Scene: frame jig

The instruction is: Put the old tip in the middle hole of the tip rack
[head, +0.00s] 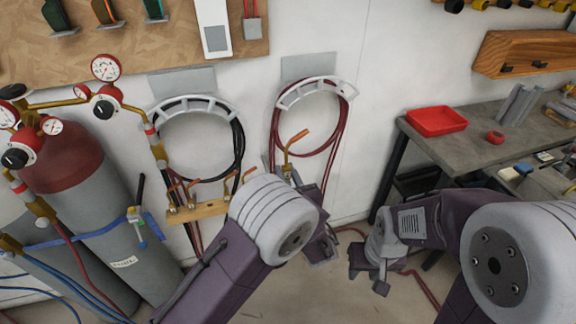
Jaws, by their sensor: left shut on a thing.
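The old tip (295,141), a bent copper-coloured piece, stands up from my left gripper (286,172), which is shut on it. My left wrist hides much of that gripper. The tip rack (207,209) is a small wooden bar low against the wall, left of my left gripper. Copper tips stand at its left and right parts. The middle hole itself is too small to make out. The held tip is apart from the rack, to its upper right. My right gripper (368,274) points down, empty, with its fingers apart, low in front of the wall and bench.
Gas cylinders (105,215) with gauges and hoses stand at the left. Coiled black (238,150) and red hoses (343,125) hang on wall brackets above the rack. A workbench (465,145) with a red tray (436,121) stands at the right. The wall between is bare.

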